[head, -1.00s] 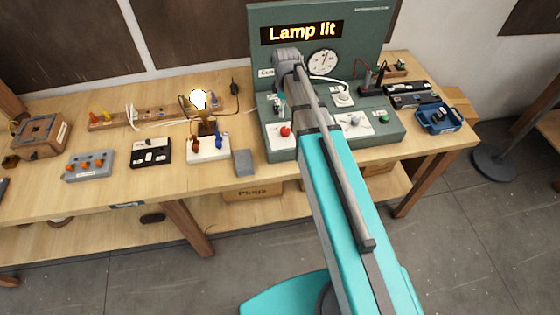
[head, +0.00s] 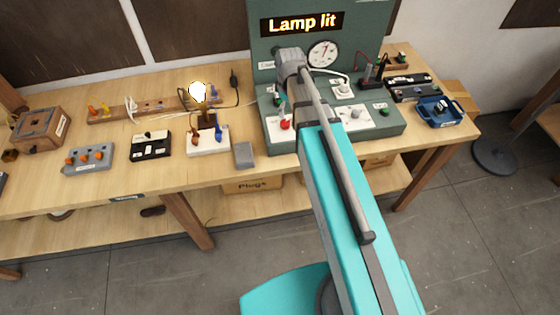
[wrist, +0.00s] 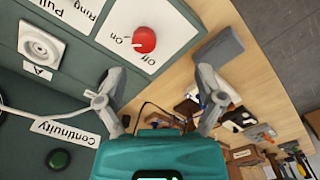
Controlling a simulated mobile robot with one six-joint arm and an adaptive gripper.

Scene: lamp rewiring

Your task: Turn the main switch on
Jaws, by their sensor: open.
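The main switch, a red round knob (wrist: 144,40), sits on a white plate marked On and Off. The red knob also shows in the head view (head: 285,125), at the front left of the green test panel (head: 392,131). My gripper (wrist: 160,74) is open and empty in the wrist view, its two fingers spread wide. The knob lies beyond the fingertips and I see no contact. In the head view my arm hides most of the gripper.
The panel's sign (head: 302,23) reads "Lamp lit" and the bulb (head: 197,91) glows white. A grey block (head: 244,155) lies left of the panel. A green button (wrist: 59,159) and a white socket (wrist: 40,46) stand on the panel. A blue tray (head: 441,111) is at right.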

